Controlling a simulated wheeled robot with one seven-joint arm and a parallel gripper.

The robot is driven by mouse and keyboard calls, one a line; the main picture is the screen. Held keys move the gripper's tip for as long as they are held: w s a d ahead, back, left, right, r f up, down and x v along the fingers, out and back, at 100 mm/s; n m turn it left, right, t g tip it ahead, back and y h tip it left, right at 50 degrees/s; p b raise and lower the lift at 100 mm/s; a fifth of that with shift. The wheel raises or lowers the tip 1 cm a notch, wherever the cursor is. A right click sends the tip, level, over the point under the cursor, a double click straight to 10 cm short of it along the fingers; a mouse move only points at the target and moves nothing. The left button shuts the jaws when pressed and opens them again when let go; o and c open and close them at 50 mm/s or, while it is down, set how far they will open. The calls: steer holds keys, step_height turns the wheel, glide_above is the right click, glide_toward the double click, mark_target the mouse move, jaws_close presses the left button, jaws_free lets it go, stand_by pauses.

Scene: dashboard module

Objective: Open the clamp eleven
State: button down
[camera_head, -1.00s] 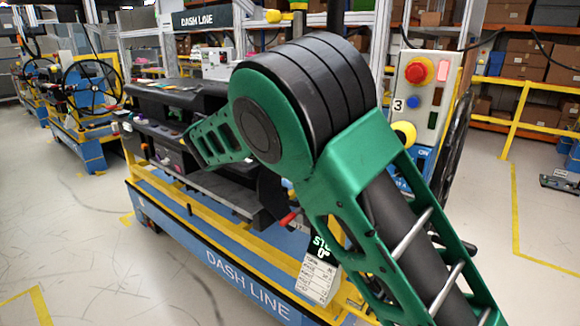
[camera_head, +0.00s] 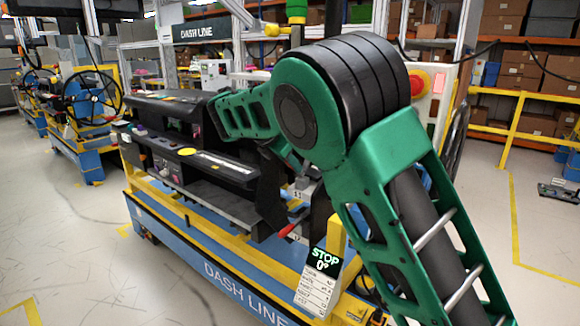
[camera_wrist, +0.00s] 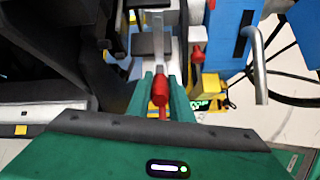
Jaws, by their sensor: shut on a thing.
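In the wrist view, the green fingers of my gripper (camera_wrist: 162,88) are closed around a red clamp handle (camera_wrist: 160,92). The clamp's metal body (camera_wrist: 158,45) extends beyond the fingertips. A second red handle (camera_wrist: 197,56) stands just to the right, apart from the fingers. In the head view, a red handle (camera_head: 287,230) shows at the near end of the dashboard module (camera_head: 185,140); I cannot tell whether it is the held one. My green and black arm hides the gripper there.
The module sits on the blue and yellow cart (camera_head: 235,285). A sign reading STOP 0° (camera_head: 326,259) hangs at its near corner. A bent grey metal bar (camera_wrist: 259,65) is right of the gripper in the wrist view. Floor is clear at left.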

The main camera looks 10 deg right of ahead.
steer(key=c, duration=1.6)
jaws_free()
steer(key=shift+w+d, duration=0.15)
steer(key=s+a+r, duration=0.1)
steer(key=s+a, duration=0.2)
steer(key=a, duration=0.1)
steer(key=s+a+r, duration=0.1)
steer(key=s+a, duration=0.2)
steer(key=a, duration=0.1)
steer(key=s+a+r, duration=0.1)
steer(key=s+a, duration=0.3)
steer(key=shift+r, duration=0.25)
steer(key=shift+d, duration=0.1)
steer(key=shift+c, duration=0.2)
